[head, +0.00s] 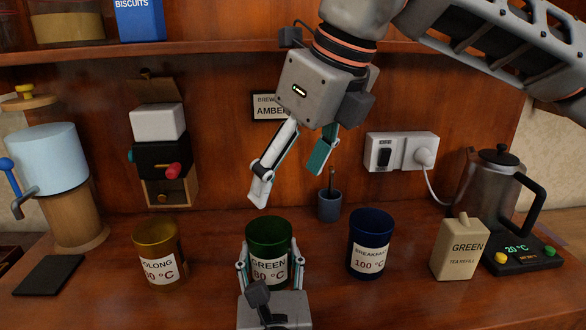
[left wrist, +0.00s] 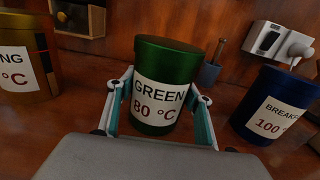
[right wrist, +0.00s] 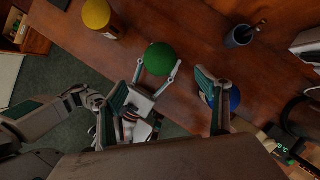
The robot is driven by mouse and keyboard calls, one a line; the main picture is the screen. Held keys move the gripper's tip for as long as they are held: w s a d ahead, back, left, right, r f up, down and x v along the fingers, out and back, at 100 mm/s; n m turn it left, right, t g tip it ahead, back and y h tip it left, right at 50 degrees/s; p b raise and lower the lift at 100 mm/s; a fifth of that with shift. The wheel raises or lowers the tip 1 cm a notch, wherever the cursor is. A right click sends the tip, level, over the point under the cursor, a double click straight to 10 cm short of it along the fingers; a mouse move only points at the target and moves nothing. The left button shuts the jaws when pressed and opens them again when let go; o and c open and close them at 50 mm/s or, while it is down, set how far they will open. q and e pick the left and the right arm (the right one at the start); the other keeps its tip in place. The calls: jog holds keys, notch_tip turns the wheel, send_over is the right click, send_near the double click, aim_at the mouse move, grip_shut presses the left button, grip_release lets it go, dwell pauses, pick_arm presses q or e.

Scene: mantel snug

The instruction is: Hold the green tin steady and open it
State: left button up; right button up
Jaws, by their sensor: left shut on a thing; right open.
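The green tin (head: 268,238), labelled GREEN 80 °C, stands upright on the wooden counter. In the left wrist view the tin (left wrist: 166,75) has its lid on. My left gripper (head: 270,250) is shut around the tin's sides, one finger on each side, below the lid. My right gripper (head: 289,182) is open and empty in the air above the tin, its fingers pointing down. In the right wrist view the round green top (right wrist: 160,58) shows beyond and between the right fingers, apart from them.
A gold oolong tin (head: 160,250) stands left and a blue breakfast tin (head: 371,240) right. Further right are a green tea refill pack (head: 459,248) and a kettle (head: 490,190). A small blue cup (head: 330,205) stands behind. A shelf (head: 200,49) crosses above.

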aim_at(268, 228)
jog(key=x, duration=1.1)
jog(key=shift+f, duration=0.1)
jog(key=c, duration=1.4)
jog(key=shift+o, duration=0.2)
jog(key=shift+r, duration=1.15)
jog(key=shift+r, duration=0.1)
jog(key=shift+r, duration=1.9)
pick_arm(q)
jog(key=o, duration=1.7)
